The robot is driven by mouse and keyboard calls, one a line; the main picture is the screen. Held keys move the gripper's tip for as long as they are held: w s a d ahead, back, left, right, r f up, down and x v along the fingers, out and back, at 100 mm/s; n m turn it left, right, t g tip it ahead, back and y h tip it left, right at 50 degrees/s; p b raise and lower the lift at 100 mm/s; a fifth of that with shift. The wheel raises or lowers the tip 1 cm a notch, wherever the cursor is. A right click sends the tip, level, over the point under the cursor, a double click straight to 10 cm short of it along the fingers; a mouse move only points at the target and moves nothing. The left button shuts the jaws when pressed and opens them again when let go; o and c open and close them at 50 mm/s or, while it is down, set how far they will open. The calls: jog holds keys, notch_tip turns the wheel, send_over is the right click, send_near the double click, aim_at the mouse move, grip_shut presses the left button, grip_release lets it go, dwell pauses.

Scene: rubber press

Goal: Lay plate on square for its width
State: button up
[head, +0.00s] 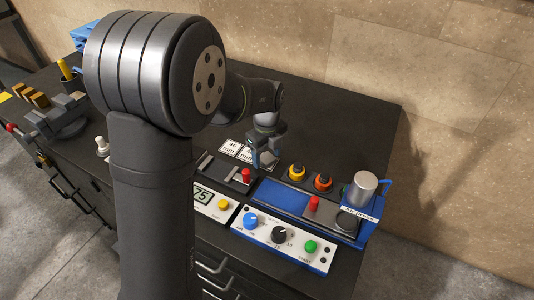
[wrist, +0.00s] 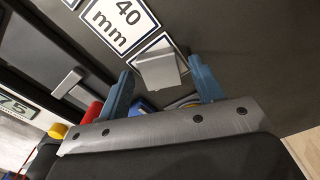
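A small grey metal plate (wrist: 160,70) lies between my fingers in the wrist view. It covers much of a white square card (wrist: 157,43), so that card's number is hidden. A neighbouring card reads 40 mm (wrist: 120,22). In the head view the 40 mm card (head: 249,153) and another white card (head: 229,148) show left of my gripper (head: 264,160), which is low over the table. The plate cannot be made out there. In the wrist view my gripper (wrist: 165,78) has its fingers either side of the plate, with narrow gaps showing.
A control panel (head: 283,241) with knobs stands in front. The press with its metal cylinder (head: 365,190) is at the right. A gauge with a red knob (head: 246,175) is close in front of my gripper. The dark table (head: 350,115) is clear at the back right.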

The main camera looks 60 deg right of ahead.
aim_at(267, 158)
notch_tip(267, 158, up, 12)
jog(key=shift+r, duration=0.2)
dwell(0.4)
notch_tip(267, 158, down, 12)
jog(key=shift+r, duration=1.6)
